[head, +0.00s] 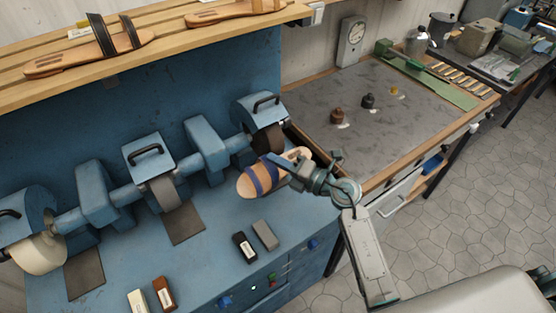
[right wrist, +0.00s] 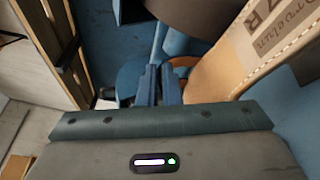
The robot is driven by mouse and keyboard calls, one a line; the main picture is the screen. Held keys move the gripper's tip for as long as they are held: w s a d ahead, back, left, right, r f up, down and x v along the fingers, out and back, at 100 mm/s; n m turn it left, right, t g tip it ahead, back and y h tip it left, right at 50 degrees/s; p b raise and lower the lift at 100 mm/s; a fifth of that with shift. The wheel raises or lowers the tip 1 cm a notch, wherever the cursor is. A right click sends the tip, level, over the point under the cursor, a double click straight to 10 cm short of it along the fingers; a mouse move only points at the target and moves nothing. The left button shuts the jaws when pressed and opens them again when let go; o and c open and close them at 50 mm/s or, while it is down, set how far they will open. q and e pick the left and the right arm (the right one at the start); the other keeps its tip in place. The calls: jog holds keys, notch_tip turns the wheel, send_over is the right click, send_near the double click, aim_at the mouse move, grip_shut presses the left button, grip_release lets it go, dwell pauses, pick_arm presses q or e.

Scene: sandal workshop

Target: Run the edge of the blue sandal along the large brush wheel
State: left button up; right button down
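The blue sandal (head: 247,185) has a tan sole and blue straps. My right gripper (head: 294,166) is shut on it near its right end and holds it tilted at the right end of the blue machine. Its stitched tan sole (right wrist: 262,52) also shows in the right wrist view, beside my gripper's fingers (right wrist: 158,85). The large brown brush wheel (head: 269,139) sits under the machine's right hood, just behind the sandal. I cannot tell whether the sandal's edge touches it. My left gripper is not in view.
The blue machine also carries a grey wheel (head: 163,194) and a cream wheel (head: 38,254). Several small blocks, including a grey one (head: 265,235), lie on its front. Sandals lie on the wooden shelf (head: 170,50) above. A grey-topped workbench (head: 330,88) stands behind right.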

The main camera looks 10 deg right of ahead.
jog(key=shift+a+r, duration=0.1)
jog(key=shift+a, duration=0.05)
jog(key=shift+s+a+p, duration=0.15)
jog(key=shift+a+p, duration=0.3)
jog(key=shift+a, duration=0.15)
jog(key=shift+a, duration=0.25)
dwell(0.4)
jog(key=shift+s+a+p, duration=0.25)
jog(key=shift+a+p, duration=0.05)
jog(key=shift+a, duration=0.3)
jog(key=shift+a, duration=0.3)
dwell(0.5)
jog(key=shift+s+a+p, duration=0.15)
jog(key=shift+a+p, duration=0.25)
jog(key=shift+p, duration=0.05)
jog(key=shift+a, duration=0.15)
